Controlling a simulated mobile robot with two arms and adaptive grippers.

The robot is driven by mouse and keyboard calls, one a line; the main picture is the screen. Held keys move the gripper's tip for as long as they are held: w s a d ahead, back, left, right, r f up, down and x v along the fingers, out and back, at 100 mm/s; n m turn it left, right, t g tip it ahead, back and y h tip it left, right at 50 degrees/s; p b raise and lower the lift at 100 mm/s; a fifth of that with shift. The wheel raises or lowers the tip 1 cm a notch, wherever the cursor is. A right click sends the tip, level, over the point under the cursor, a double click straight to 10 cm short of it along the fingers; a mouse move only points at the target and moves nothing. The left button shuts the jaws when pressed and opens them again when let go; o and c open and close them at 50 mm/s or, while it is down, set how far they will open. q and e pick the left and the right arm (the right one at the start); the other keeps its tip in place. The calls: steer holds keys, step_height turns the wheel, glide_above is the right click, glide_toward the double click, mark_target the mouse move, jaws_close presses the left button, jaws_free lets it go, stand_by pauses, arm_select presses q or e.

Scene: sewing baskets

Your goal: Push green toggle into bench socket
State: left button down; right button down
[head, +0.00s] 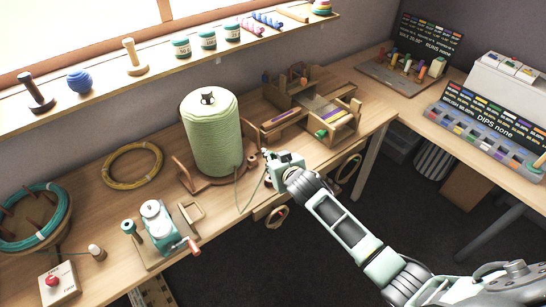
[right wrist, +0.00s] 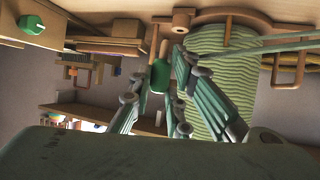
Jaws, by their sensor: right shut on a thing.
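My right gripper (head: 272,160) is low at the front edge of the bench, just right of the large green thread cone. In the right wrist view my right gripper (right wrist: 162,82) has its fingers around a small green piece with a wooden peg, which looks like the green toggle (right wrist: 159,77). The toggle is hidden or too small to tell in the head view. A round wooden fitting (right wrist: 181,21) lies just beyond the peg tip; I cannot tell whether it is the socket or whether they touch. My left gripper is not in view.
The green thread cone (head: 212,140) stands close to the gripper. A wooden loom-like frame with a green knob (head: 321,134) is to its right. A teal hand-crank device (head: 156,222) stands left. A thin thread hangs near the gripper. Bare bench (head: 110,205) lies between tools.

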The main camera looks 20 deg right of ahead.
step_height(320, 180, down, 6)
steer(key=b, duration=0.4)
steer(key=shift+r, duration=0.1)
steer(key=shift+p, duration=0.5)
stand_by(1.7)
steer(key=shift+s+f+b, duration=0.15)
steer(key=shift+f+b, duration=0.75)
steer(key=shift+f, duration=0.35)
steer(key=c, duration=1.9)
jaws_free()
steer(key=shift+c, duration=0.2)
steer(key=o, duration=0.4)
steer(key=shift+c, duration=0.2)
steer(key=shift+f, duration=0.1)
